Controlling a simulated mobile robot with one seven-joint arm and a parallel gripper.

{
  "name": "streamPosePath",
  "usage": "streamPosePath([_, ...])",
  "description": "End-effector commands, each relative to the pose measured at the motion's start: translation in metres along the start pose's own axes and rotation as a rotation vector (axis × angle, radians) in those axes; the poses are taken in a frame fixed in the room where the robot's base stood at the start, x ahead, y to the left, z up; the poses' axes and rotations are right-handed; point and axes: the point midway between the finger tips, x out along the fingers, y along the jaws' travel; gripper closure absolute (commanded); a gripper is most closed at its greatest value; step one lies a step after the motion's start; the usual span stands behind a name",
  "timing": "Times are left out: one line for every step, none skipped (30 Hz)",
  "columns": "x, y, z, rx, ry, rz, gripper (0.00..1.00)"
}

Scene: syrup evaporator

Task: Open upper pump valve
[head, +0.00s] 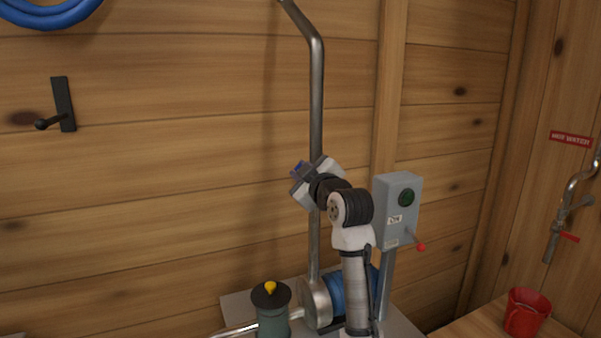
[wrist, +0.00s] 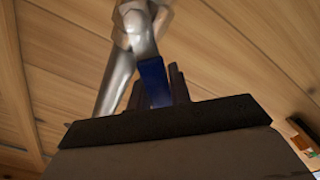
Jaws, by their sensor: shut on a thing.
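The upper pump valve sits on the upright metal pipe (head: 317,100), and my gripper and wrist hide most of it in the head view. Its blue lever handle (head: 297,168) shows as a small blue patch at my gripper (head: 301,176). In the wrist view the blue handle (wrist: 154,82) comes down from the silver valve body (wrist: 135,25) between my dark fingers (wrist: 165,88). My gripper is shut on the handle. The handle's end is hidden behind the gripper body.
The pump (head: 315,302) with its blue motor stands below. A grey switch box (head: 397,209) with a red-tipped lever is close to the right of my arm. A green canister (head: 272,310) is at the lower left. A red mug (head: 526,312) stands at the lower right. The wooden wall is close behind the pipe.

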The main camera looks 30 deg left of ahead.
Motion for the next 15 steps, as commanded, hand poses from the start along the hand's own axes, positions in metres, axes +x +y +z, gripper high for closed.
streamPosePath([0.0, 0.0002, 0.0004, 0.005, 0.0, 0.0, 1.0])
streamPosePath([0.0, 0.0002, 0.0004, 0.006, 0.0, 0.0, 1.0])
streamPosePath([0.0, 0.0003, 0.0005, 0.006, 0.0, 0.0, 1.0])
streamPosePath([-0.0001, 0.0003, 0.0005, 0.007, 0.0, 0.0, 1.0])
streamPosePath([-0.0001, 0.0003, 0.0005, 0.007, 0.0, 0.0, 1.0])
streamPosePath([-0.0001, 0.0003, 0.0005, 0.006, 0.0, 0.0, 1.0])
streamPosePath([0.0, 0.0002, 0.0005, 0.006, 0.0, 0.0, 1.0])
streamPosePath([0.0, 0.0002, 0.0005, 0.006, 0.0, 0.0, 1.0])
streamPosePath([0.0, 0.0002, 0.0006, 0.006, 0.0, 0.0, 1.0])
streamPosePath([0.0, 0.0002, 0.0005, 0.006, 0.0, 0.0, 1.0])
streamPosePath([0.0, 0.0002, 0.0006, 0.006, 0.0, 0.0, 1.0])
streamPosePath([0.0, 0.0002, 0.0005, 0.005, 0.0, 0.0, 0.79])
streamPosePath([0.0, 0.0002, 0.0005, 0.005, 0.0, 0.0, 0.75])
streamPosePath([0.0, 0.0002, 0.0005, 0.005, 0.0, 0.0, 0.71])
streamPosePath([0.0, 0.0002, 0.0005, 0.005, 0.0, 0.0, 0.66])
